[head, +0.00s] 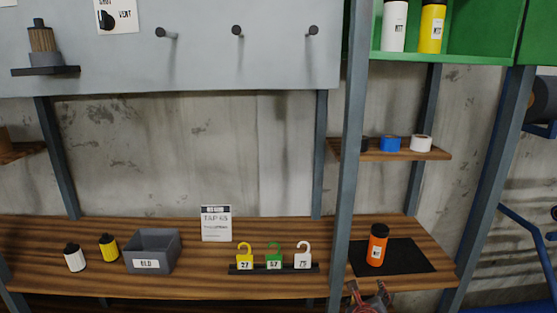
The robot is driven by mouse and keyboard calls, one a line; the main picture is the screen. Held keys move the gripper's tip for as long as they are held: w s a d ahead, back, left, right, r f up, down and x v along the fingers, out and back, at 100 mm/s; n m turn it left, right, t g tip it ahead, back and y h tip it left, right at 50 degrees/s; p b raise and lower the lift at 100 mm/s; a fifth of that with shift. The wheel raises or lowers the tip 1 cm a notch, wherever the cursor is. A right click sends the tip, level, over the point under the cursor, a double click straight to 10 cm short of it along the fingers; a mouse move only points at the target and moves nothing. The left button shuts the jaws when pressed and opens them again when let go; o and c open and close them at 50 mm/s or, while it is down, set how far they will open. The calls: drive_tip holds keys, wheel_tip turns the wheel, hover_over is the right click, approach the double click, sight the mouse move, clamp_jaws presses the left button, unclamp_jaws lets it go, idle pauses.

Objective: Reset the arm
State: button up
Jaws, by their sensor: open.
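My gripper (370,295) shows only in part at the bottom edge of the head view, right of centre. It is open, and I see nothing between its fingers. It is in front of the bench's front edge, below the orange bottle (377,245). The orange bottle with a black cap stands upright on a black mat (411,257), apart from my gripper. The rest of my arm is out of view below.
The wooden bench (190,275) holds a white bottle (74,257), a yellow bottle (109,247), a grey bin (152,265), a sign (216,223) and three numbered hook tags (274,261). A metal post (350,150) rises close to my gripper. Tape rolls (390,144) sit on a shelf.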

drive_tip(key=s+a+n+g+y, duration=0.55)
drive_tip(key=s+a+n, duration=0.7)
drive_tip(key=n, duration=0.95)
drive_tip(key=s+d+r+n+g+p, duration=0.1)
drive_tip(key=s+d+r+n, duration=0.15)
drive_tip(key=s+n, duration=0.4)
drive_tip(key=s+d+r+n+g, duration=0.1)
drive_tip(key=s+r+n, duration=0.25)
drive_tip(key=s, duration=0.65)
wheel_tip(320, 180, up, 7)
drive_tip(key=s+d+n+t+h, duration=0.1)
drive_tip(key=s+d, duration=0.1)
drive_tip(key=shift+s+d+f+p, duration=0.15)
drive_tip(key=shift+s+d+p, duration=0.1)
drive_tip(key=shift+d+p, duration=0.1)
